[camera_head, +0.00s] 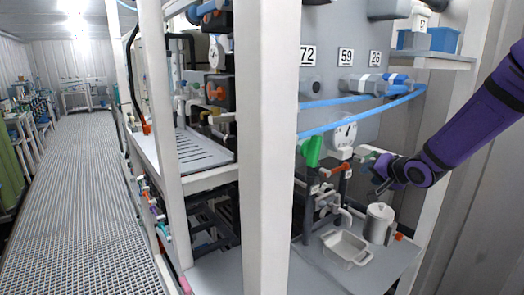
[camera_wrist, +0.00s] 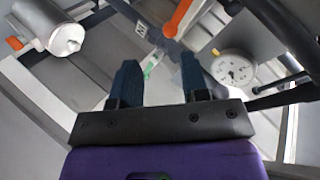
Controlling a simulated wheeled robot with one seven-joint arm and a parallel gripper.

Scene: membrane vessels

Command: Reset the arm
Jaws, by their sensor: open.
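My purple arm reaches in from the right in the head view. My gripper (camera_head: 375,172) is beside the valve assembly, below the round white gauge and above the metal canister. In the wrist view my gripper (camera_wrist: 159,68) shows two dark fingers spread apart with nothing held between them. Behind the gap lie grey piping and a small green-and-white part, apart from the fingers as far as I can see.
A white gauge (camera_head: 344,132), an orange handle (camera_head: 340,168) and a green part (camera_head: 312,150) are near my gripper. A lidded canister (camera_head: 379,223) and a white tray (camera_head: 346,247) stand on the shelf below. A white post (camera_head: 266,150) stands left; the aisle floor (camera_head: 85,210) is clear.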

